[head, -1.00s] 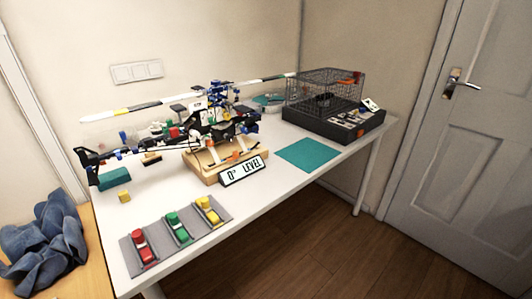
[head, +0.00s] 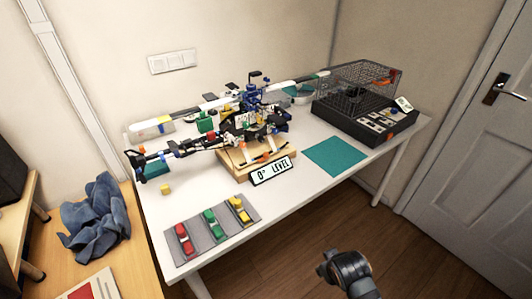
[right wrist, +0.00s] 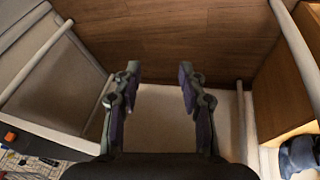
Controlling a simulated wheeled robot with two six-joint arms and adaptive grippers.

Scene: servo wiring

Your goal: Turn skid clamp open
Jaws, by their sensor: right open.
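A model helicopter (head: 240,120) stands on a wooden stand (head: 232,165) on the white table in the head view. A small orange part (head: 266,157) shows at the skids on the stand; it may be the skid clamp, but it is too small to tell its position. A "0° LEVEL" sign (head: 271,171) stands in front. Part of my right arm shows at the bottom of the head view, over the floor and apart from the table. In the right wrist view my right gripper (right wrist: 158,75) is open and empty, its fingers apart above floor. My left gripper is not in view.
A grey tray (head: 197,234) with red, green and yellow pieces lies at the table's front left. A teal mat (head: 335,156) lies right of the stand. A wire cage (head: 355,85) on a black box stands at the right end. A blue cloth (head: 98,215) lies on the wooden desk.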

